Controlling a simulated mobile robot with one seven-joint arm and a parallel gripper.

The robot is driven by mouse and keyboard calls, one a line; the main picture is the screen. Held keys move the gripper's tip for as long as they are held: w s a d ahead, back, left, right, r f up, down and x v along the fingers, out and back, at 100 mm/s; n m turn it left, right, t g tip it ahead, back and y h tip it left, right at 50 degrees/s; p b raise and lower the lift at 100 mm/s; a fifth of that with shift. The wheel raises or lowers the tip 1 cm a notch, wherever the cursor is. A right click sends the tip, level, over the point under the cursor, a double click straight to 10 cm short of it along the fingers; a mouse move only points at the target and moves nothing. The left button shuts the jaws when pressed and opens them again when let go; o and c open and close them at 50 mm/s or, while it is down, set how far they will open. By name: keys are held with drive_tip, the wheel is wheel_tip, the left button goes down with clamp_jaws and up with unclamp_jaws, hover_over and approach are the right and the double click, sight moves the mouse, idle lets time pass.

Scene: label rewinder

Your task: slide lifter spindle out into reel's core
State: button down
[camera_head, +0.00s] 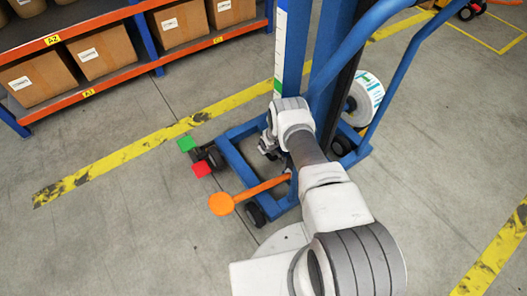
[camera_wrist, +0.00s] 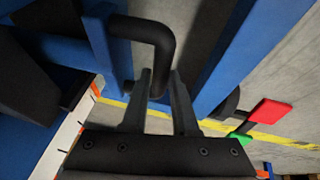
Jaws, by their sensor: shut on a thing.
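In the wrist view, my gripper (camera_wrist: 161,82) has its two fingers closed on the end of a black bent handle (camera_wrist: 158,35). The handle joins the blue frame of the lifter (camera_wrist: 110,45). In the head view, the blue lifter (camera_head: 233,160) stands on the floor beyond my arm, with its mast upright. A white reel (camera_head: 370,90) with blue and green print shows at the lifter's right, partly hidden by the blue bars. My arm hides the grip in the head view.
An orange round-ended lever (camera_head: 221,203) sticks out low at the lifter's left. Red (camera_head: 201,169) and green (camera_head: 186,143) pedals are beside it. A shelf with cartons (camera_head: 103,52) stands at back left. Yellow floor lines (camera_head: 110,165) cross open concrete.

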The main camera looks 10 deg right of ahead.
drive_tip(key=c, duration=1)
unclamp_jaws()
drive_tip(key=shift+w+d, duration=0.15)
drive_tip(key=shift+d, duration=0.2)
drive_tip(key=shift+o, duration=0.2)
drive_tip(key=shift+r, duration=0.1)
drive_tip(key=p+v, duration=0.8)
drive_tip(key=v, duration=0.9)
drive_tip(key=shift+a, duration=0.15)
drive_tip(key=shift+r, duration=0.15)
